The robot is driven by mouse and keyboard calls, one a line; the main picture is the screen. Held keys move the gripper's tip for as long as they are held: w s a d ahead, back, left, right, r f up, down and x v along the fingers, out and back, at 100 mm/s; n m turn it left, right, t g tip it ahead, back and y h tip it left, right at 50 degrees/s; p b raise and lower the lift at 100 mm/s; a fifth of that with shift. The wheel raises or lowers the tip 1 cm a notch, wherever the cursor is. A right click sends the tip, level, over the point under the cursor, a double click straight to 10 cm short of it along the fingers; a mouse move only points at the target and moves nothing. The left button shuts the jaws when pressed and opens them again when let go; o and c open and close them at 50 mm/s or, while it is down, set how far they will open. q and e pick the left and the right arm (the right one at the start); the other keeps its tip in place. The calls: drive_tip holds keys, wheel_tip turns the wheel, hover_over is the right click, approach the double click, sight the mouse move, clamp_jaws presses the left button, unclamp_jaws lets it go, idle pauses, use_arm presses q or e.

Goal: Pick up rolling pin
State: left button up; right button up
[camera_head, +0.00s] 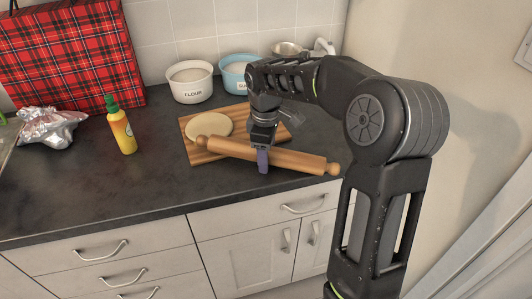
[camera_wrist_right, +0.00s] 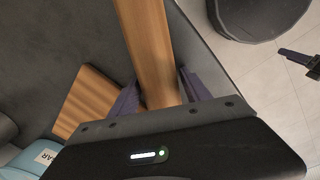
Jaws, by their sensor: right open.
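The wooden rolling pin (camera_head: 299,162) lies slantwise across the front of a striped cutting board (camera_head: 200,155), its right end past the board over the dark counter. My right gripper (camera_head: 262,160) comes down over the middle of the pin. In the right wrist view the pin (camera_wrist_right: 150,45) runs between the two purple fingers of the right gripper (camera_wrist_right: 157,98). The fingers are apart, one on each side of the pin. I cannot tell whether either finger touches it.
Flat dough (camera_head: 208,125) lies on the board behind the pin. A flour bowl (camera_head: 191,90) and a blue sugar bowl (camera_head: 233,82) stand behind. A yellow bottle (camera_head: 121,128), crumpled foil (camera_head: 50,128) and a red plaid bag (camera_head: 75,55) are left. The front-left counter (camera_head: 100,195) is clear.

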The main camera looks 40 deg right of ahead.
drive_tip(key=shift+c, duration=0.2)
idle(0.4)
clamp_jaws()
wheel_tip(320, 180, up, 10)
drive_tip(key=shift+r, duration=0.1)
idle(0.8)
idle(0.5)
